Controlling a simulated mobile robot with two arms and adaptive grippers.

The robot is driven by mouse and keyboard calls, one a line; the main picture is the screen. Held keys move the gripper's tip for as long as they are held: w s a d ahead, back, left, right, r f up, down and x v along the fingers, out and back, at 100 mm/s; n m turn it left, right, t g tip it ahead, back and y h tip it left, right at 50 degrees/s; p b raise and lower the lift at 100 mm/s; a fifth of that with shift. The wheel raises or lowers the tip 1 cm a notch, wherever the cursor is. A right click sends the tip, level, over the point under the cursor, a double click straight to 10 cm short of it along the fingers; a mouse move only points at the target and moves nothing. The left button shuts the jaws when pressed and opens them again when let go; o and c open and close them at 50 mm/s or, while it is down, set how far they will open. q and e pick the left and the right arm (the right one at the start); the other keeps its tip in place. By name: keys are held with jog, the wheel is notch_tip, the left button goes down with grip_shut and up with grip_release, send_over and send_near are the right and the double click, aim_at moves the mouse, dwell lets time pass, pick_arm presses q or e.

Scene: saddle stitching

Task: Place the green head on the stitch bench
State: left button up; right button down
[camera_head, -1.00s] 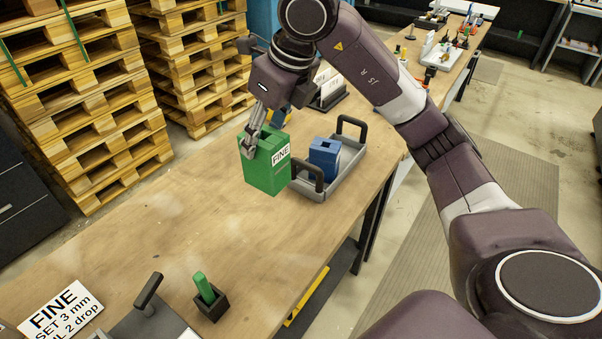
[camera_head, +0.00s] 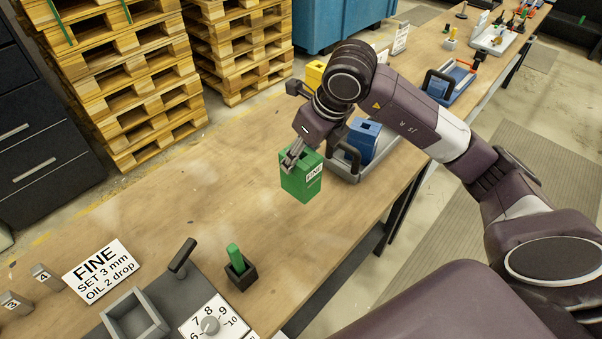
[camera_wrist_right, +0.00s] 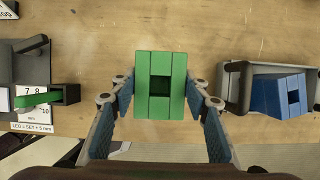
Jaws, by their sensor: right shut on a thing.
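The green head (camera_head: 301,181) is a green block with a FINE label. My right gripper (camera_head: 294,158) is shut on it and holds it over the wooden table, left of the grey tray. In the right wrist view the green head (camera_wrist_right: 160,86) sits between the two fingers (camera_wrist_right: 160,104), with a square hole in its top. The stitch bench (camera_head: 157,297) is at the lower left, with a grey square frame (camera_head: 134,320), a black handle and a numbered dial (camera_head: 211,324). My left gripper is not in view.
A grey tray (camera_head: 346,172) with black handles holds a blue block (camera_head: 363,139). A black holder with a green stick (camera_head: 236,261) stands beside the bench. A FINE sign (camera_head: 98,270) lies behind it. The table between the head and bench is mostly clear.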

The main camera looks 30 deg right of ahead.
notch_tip(320, 180, down, 2)
jog(key=shift+f, duration=0.9)
notch_tip(320, 180, down, 3)
jog(key=shift+r+p, duration=0.1)
jog(key=shift+p, duration=0.4)
jog(key=shift+w, duration=0.1)
jog(key=shift+f, duration=0.25)
jog(key=c, duration=1.1)
grip_release()
jog(key=shift+r, duration=0.1)
